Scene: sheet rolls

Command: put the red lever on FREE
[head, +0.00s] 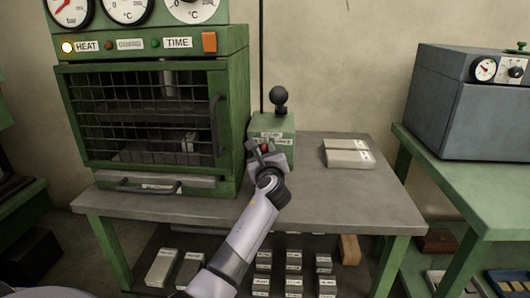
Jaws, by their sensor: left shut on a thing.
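The red lever (265,148) shows as a small red spot on the front of a green box (286,124) on the grey table. White labels on the box front are too small to read, and my gripper partly covers them. I cannot tell which label the lever points at. My left gripper (264,149) is at the box front, shut on the red lever, hiding most of it. A black ball knob (279,95) stands upright on top of the box. My right gripper is not in view.
A green oven (150,120) with a mesh door and dials stands left of the box. Pale blocks (348,158) lie on the table to the right. Labelled blocks (293,268) sit on the shelf below. A grey machine (460,105) stands on the right table. The table's front right is clear.

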